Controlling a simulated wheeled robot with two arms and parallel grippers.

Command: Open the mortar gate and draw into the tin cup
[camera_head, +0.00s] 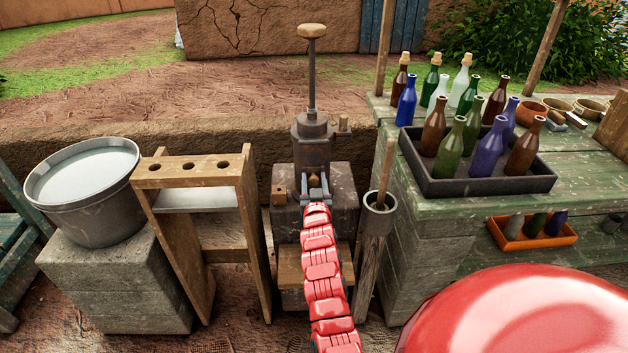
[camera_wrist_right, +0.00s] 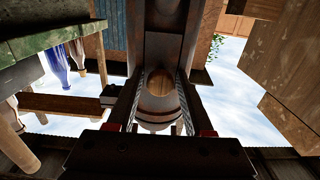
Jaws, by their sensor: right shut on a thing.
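The mortar machine (camera_head: 311,150) stands in the middle on a dark block, a dark metal body with a tall rod and wooden knob on top. My right gripper (camera_head: 317,190) is at its lower front, at the end of my red arm. In the right wrist view, the fingers of my right gripper (camera_wrist_right: 160,105) close around a brown rounded piece (camera_wrist_right: 160,92) in front of the machine. I cannot tell whether this piece is the gate or a cup. A grey metal cup (camera_head: 380,220) on a wooden post stands right of the machine, holding a stick. My left gripper is out of view.
A wooden rack (camera_head: 195,168) with round holes and a grey bucket (camera_head: 84,178) on a stone block stand left. A green table (camera_head: 470,210) at right carries a dark tray (camera_head: 480,187) of bottles. An orange tray (camera_head: 532,240) sits on its lower shelf.

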